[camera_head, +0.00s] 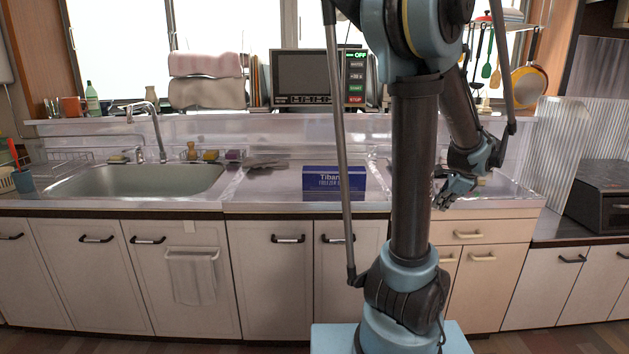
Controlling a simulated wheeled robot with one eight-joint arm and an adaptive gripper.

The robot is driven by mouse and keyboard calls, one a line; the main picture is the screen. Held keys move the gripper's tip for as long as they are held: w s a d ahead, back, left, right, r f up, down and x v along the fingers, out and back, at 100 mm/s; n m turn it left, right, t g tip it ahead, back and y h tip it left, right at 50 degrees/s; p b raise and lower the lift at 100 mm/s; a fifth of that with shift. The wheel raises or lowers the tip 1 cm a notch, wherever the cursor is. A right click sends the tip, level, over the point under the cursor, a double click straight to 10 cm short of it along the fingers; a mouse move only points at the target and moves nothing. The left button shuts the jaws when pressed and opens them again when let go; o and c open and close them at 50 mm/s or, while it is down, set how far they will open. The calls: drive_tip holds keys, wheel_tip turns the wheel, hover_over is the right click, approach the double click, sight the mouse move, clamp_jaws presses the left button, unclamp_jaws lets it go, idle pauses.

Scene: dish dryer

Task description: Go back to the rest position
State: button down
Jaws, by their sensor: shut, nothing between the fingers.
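My gripper (445,203) hangs at the end of my arm, over the right part of the counter's front edge. It is shut, with nothing held. My own arm links and base stand in the middle of the head view and hide part of the counter behind them. A blue box (334,180) stands on the counter to the left of my gripper, apart from it, and part of it is covered by my arm's rod.
A steel sink (140,182) with a faucet (157,132) is at the left. A dark microwave (304,77) stands on the back ledge. Utensils and a yellow-rimmed pan (528,84) hang at upper right. White cabinets line the front. The counter between sink and blue box is mostly clear.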

drive_tip(key=s+a+f+n+g+h, duration=0.1)
drive_tip(key=s+a+n, duration=0.55)
drive_tip(key=a, duration=0.35)
drive_tip(key=s+a+f+n+g, duration=0.2)
drive_tip(key=s+a+n, duration=0.4)
drive_tip(key=a+n, duration=0.3)
drive_tip(key=s+a+f+n+h, duration=0.1)
drive_tip(key=s+a+f+n, duration=0.2)
drive_tip(key=s+n, duration=0.3)
drive_tip(key=shift+s+a+f, duration=0.15)
drive_tip(key=shift+s+f, duration=0.25)
drive_tip(key=shift+s, duration=0.1)
